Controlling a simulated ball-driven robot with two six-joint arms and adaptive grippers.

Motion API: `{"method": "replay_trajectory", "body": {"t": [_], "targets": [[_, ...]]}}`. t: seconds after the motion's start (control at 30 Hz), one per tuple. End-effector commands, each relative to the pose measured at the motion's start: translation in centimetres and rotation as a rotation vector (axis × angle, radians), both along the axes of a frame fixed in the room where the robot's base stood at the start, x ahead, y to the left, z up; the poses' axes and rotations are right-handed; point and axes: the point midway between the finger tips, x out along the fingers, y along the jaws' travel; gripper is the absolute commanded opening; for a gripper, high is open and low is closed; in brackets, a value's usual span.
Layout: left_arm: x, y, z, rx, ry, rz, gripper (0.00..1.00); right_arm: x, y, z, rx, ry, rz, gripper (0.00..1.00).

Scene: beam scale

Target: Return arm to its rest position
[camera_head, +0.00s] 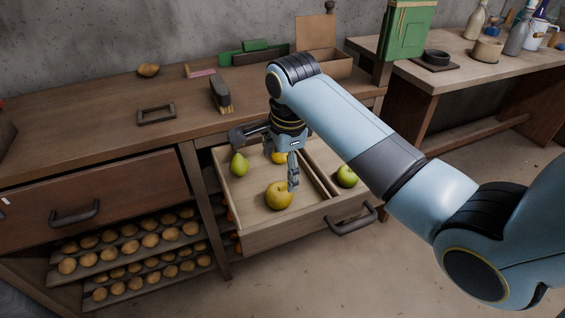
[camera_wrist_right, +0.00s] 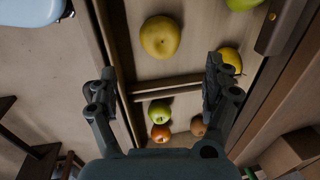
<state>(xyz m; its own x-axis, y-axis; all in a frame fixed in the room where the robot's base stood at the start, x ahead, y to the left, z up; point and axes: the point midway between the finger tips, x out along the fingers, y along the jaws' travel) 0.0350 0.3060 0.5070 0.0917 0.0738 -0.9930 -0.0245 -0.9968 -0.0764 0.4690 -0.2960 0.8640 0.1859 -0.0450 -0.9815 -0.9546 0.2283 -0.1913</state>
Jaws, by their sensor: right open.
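My right arm reaches in from the right, and its gripper (camera_head: 265,160) hangs over the open drawer (camera_head: 285,232). The gripper is open, with its fingers spread apart; in the right wrist view (camera_wrist_right: 160,72) nothing is held between them. A yellow apple (camera_head: 279,196) lies in the drawer's left compartment, close to one finger in the head view. A green pear (camera_head: 239,164) lies to its left, and a yellow fruit (camera_head: 278,157) is partly hidden behind the gripper. My left gripper is not in view.
A green apple (camera_head: 346,176) lies in the right compartment; a reddish fruit (camera_wrist_right: 160,133) and a brown fruit (camera_wrist_right: 198,126) show near it. The worktop holds a brush (camera_head: 220,94), a dark handle frame (camera_head: 156,114) and an open box (camera_head: 325,64). A side table (camera_head: 470,70) stands right.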

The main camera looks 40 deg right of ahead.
Motion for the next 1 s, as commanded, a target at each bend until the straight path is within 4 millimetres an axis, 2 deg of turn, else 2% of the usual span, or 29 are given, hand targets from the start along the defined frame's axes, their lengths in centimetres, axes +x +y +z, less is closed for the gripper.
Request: {"method": "replay_trajectory", "body": {"t": [0.33, 0.43, 0.57, 0.7, 0.8, 1.0], "targets": [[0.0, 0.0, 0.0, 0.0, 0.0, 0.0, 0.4, -0.1, 0.0, -0.1, -0.002, -0.001, 0.007, 0.84], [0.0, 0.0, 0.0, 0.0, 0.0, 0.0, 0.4, -1.3, 0.1, -0.3, -0.02, 0.0, 0.088, 0.84], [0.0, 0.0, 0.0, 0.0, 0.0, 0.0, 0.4, -5.5, 0.5, -0.5, -0.091, -0.001, 0.385, 0.84], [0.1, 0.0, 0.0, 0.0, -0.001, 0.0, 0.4, -11.4, 1.2, 0.4, -0.202, -0.002, 0.829, 0.84], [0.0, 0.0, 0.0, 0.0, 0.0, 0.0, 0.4, -14.4, 1.5, 1.4, -0.267, 0.001, 1.066, 0.84], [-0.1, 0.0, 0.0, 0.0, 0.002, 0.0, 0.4, -18.6, 2.0, 3.3, -0.359, 0.009, 1.401, 0.84]]}}
